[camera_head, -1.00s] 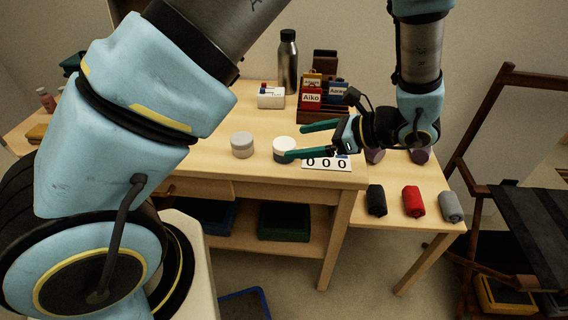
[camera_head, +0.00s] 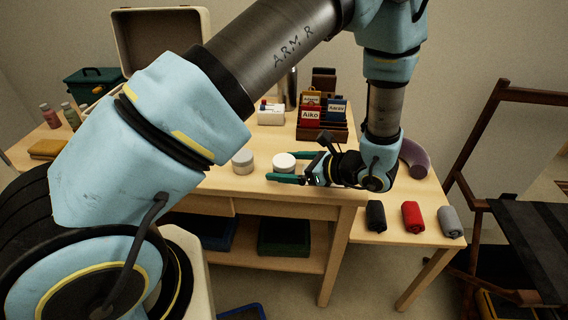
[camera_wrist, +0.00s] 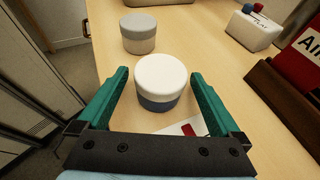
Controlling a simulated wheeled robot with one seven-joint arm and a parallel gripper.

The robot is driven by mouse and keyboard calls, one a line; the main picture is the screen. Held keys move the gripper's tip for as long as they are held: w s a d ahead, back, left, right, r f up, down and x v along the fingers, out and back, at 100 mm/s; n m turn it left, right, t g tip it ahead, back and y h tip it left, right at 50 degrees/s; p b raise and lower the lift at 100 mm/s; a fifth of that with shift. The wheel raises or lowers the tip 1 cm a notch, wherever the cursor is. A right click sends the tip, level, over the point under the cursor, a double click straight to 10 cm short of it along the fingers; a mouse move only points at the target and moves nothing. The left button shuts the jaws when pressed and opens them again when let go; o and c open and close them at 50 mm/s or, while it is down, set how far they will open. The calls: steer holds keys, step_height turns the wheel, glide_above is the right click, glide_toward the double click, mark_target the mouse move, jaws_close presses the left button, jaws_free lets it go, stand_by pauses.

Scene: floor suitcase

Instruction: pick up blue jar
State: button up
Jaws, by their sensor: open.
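The blue jar (camera_wrist: 160,84) has a white lid and a dark blue lower part. In the wrist view it stands upright on the table, between the tips of my gripper (camera_wrist: 158,95). The green fingers are spread, one on each side of it, with gaps showing. In the head view the jar (camera_head: 285,162) shows mostly as its white lid, its lower part partly behind a finger. My gripper (camera_head: 290,168) reaches it from the right, low over the table.
A grey-lidded jar (camera_wrist: 138,33) stands close by; it also shows in the head view (camera_head: 243,162). A wooden card holder (camera_head: 322,132) and a small white box (camera_head: 271,116) stand behind. Rolled cloths (camera_head: 412,217) lie on the lower right table.

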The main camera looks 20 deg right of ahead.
steer(key=shift+w+a+f, duration=0.15)
steer(key=shift+w+a, duration=0.1)
steer(key=shift+w, duration=0.05)
steer(key=c, duration=1.3)
steer(key=shift+c, duration=0.5)
